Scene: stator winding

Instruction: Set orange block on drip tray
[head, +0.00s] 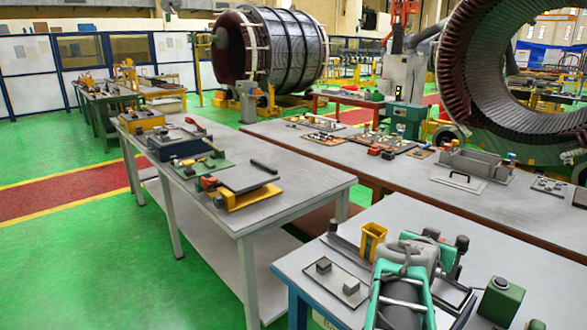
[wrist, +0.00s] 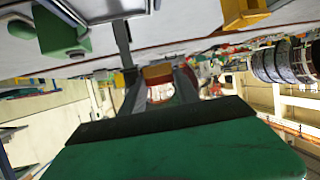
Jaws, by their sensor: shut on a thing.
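An orange-brown block (wrist: 158,73) sits between the finger ends of my gripper (wrist: 160,80) in the wrist view, and the gripper is shut on it. The dark bar and green body of the gripper fill the lower part of that view. In the head view my teal and grey arm covers the front of the near table, and I cannot make out the jaws or the block there. A flat grey plate (head: 326,284) with two dark blocks on it lies left of my arm. I cannot tell for sure which thing is the drip tray.
A yellow bin (head: 372,243) stands behind the plate on the near table (head: 293,262). A green box (head: 500,300) stands right of my arm. The left table (head: 300,185) holds several trays and fixtures. The long back table (head: 400,187) carries tools and a tray.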

